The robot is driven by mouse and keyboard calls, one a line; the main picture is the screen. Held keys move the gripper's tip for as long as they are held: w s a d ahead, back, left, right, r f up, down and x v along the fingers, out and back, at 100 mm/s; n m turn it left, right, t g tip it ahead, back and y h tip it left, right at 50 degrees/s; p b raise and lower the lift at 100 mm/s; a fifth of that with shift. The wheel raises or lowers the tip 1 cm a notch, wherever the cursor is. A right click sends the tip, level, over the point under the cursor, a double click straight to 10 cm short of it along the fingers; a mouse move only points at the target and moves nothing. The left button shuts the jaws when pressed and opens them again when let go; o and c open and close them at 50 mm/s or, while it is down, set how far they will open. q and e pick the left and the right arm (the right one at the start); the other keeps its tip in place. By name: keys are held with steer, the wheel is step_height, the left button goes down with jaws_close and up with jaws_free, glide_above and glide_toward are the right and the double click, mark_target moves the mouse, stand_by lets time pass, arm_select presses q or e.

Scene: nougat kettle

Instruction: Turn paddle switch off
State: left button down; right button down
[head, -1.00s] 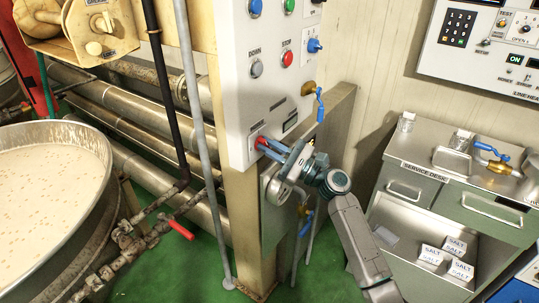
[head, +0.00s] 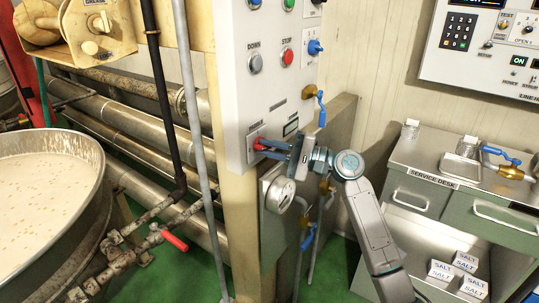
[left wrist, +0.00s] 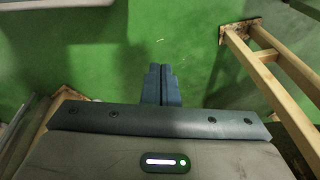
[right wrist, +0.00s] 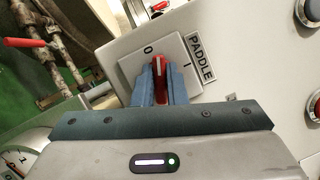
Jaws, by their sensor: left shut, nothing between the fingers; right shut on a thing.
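The paddle switch is a red knob (right wrist: 157,68) on a square white plate (right wrist: 128,68) with marks 0 and I, beside a PADDLE label (right wrist: 201,58). In the right wrist view the knob's tip points close to the 0 mark. My right gripper (right wrist: 161,82) is shut on the knob, its blue fingers on both sides of it. In the head view the right gripper (head: 264,145) reaches the switch plate (head: 252,154) low on the white panel, covering part of the knob. My left gripper (left wrist: 161,70) is shut and empty above green floor, outside the head view.
The panel also has a DOWN button (head: 255,62) and a red STOP button (head: 287,57). A blue-handled valve (head: 321,108) and a round gauge (head: 279,195) are close to the right gripper. A kettle (head: 98,160) stands left, a service desk (head: 432,180) right.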

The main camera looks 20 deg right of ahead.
steer(key=shift+n+g+h, duration=0.3)
steer(key=shift+n, duration=0.9)
arm_select(q)
steer(key=shift+w+d+r+b, duration=0.1)
steer(key=shift+w+r+b, duration=0.15)
steer(key=shift+r, duration=0.5)
steer(key=shift+w+d+r+b, duration=0.1)
steer(key=shift+w+r, duration=0.15)
steer(key=shift+r, duration=0.45)
arm_select(e)
steer(key=shift+f+n+g, duration=0.1)
steer(key=shift+n+g, duration=0.2)
steer(key=shift+n, duration=0.5)
steer(key=shift+h, duration=0.3)
arm_select(q)
steer(key=shift+r, duration=0.1)
arm_select(e)
steer(key=c, duration=1.5)
jaws_free()
steer(key=shift+o, duration=0.2)
